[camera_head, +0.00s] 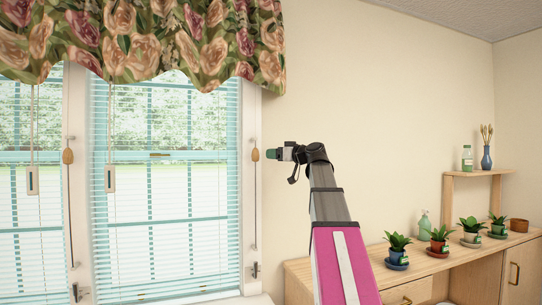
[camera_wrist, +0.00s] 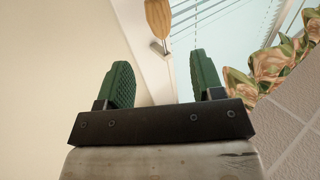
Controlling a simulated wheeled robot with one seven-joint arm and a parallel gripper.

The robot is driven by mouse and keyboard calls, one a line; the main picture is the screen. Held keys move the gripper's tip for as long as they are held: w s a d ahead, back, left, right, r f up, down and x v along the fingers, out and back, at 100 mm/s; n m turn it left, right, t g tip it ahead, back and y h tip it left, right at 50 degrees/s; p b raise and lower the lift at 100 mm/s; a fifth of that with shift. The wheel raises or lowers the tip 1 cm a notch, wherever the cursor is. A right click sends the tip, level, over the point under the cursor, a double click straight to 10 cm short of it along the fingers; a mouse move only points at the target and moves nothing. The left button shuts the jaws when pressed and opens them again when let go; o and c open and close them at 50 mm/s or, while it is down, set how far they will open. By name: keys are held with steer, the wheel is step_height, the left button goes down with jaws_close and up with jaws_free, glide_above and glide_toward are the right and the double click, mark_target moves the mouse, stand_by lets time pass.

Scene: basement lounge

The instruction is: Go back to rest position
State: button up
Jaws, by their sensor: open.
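My gripper (camera_wrist: 162,85) is open and empty, with its two green ribbed fingertips apart in the wrist view. In the head view my gripper (camera_head: 272,154) is at the end of my raised arm and points left, toward the window. The wall lies behind it, and a wooden cord pull (camera_head: 255,154) hangs just left of the fingertips in the picture. The cord pull also shows in the wrist view (camera_wrist: 158,17), above the gap between the fingers. I cannot tell how far the gripper is from it.
Windows with blinds (camera_head: 160,200) and a floral valance (camera_head: 150,40) fill the left. A wooden cabinet (camera_head: 430,270) at lower right bears several potted plants (camera_head: 438,238), a green soap bottle (camera_head: 423,226) and a small shelf (camera_head: 478,173) with a blue vase (camera_head: 486,158). The wall between is bare.

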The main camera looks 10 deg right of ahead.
stand_by(0.4)
steer(key=s+a+f+m+g+h, duration=0.1)
steer(key=a+f+m+g+h, duration=0.2)
steer(key=f, duration=1.7)
steer(key=a+f+m+g+h, duration=0.2)
steer(key=a+f+g, duration=0.1)
steer(key=f, duration=1.8)
steer(key=s+f+m+g+h, duration=0.1)
steer(key=s+f+g+h, duration=0.1)
steer(key=s+f, duration=0.5)
steer(key=s+f+m+g+h, duration=0.1)
steer(key=s+f, duration=0.6)
steer(key=f, duration=0.7)
steer(key=s+a+f+m+g+h, duration=0.1)
steer(key=s+f+g+h, duration=0.2)
steer(key=s+f, duration=0.4)
step_height(320, 180, down, 4)
steer(key=shift+s+f+g+h, duration=0.1)
steer(key=shift+s+g+h, duration=0.25)
steer(key=shift+g, duration=0.55)
steer(key=shift+a, duration=0.1)
